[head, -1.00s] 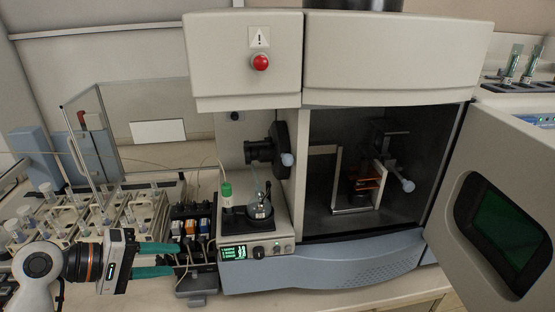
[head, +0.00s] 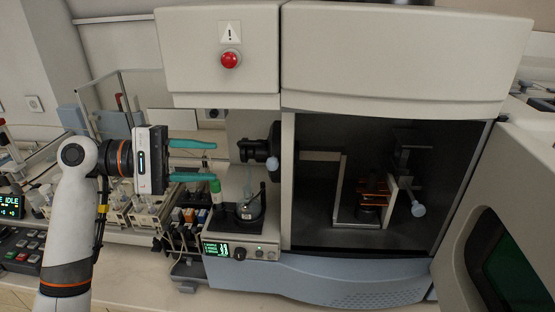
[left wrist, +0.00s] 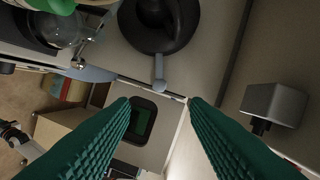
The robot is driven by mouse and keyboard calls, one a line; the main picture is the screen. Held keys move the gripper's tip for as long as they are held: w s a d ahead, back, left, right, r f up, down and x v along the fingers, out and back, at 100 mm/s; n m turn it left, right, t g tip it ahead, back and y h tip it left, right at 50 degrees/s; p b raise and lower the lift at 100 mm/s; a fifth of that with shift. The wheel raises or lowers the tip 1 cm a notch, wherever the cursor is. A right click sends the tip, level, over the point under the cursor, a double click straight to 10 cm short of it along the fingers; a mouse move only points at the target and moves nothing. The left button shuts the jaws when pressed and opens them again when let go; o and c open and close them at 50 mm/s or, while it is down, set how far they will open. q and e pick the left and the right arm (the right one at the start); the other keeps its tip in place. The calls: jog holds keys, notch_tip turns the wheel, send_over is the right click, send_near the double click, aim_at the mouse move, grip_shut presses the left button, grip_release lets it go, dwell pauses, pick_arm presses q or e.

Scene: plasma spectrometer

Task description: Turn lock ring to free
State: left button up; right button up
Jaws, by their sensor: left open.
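The lock ring (head: 276,142) is a black disc at the end of a black cylindrical fitting (head: 250,151) on the instrument's side wall. A pale blue knob (head: 272,164) sits on its lower edge. In the left wrist view the dark ring (left wrist: 160,22) is at the top, with its pale lever (left wrist: 159,72) pointing down. My left gripper (head: 215,161) is open and empty, with teal fingers pointing right toward the fitting and apart from it. In the left wrist view its fingertips (left wrist: 161,104) lie below the lever. My right gripper is not in view.
Below the fitting stand a green-capped bottle (head: 215,190) and a glass vessel (head: 250,206) on a small unit with a lit display (head: 217,250). The open chamber (head: 390,185) is to the right, its door (head: 500,230) swung open. Sample racks stand at left.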

aim_at(273, 155)
pick_arm(q)
jog(key=p+x, duration=0.3)
jog(key=x, duration=0.7)
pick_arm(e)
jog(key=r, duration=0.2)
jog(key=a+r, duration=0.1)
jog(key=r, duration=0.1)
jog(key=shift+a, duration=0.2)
pick_arm(q)
jog(key=shift+w+d+f, duration=0.1)
jog(key=shift+d, duration=0.1)
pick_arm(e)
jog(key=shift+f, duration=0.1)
pick_arm(q)
grip_shut()
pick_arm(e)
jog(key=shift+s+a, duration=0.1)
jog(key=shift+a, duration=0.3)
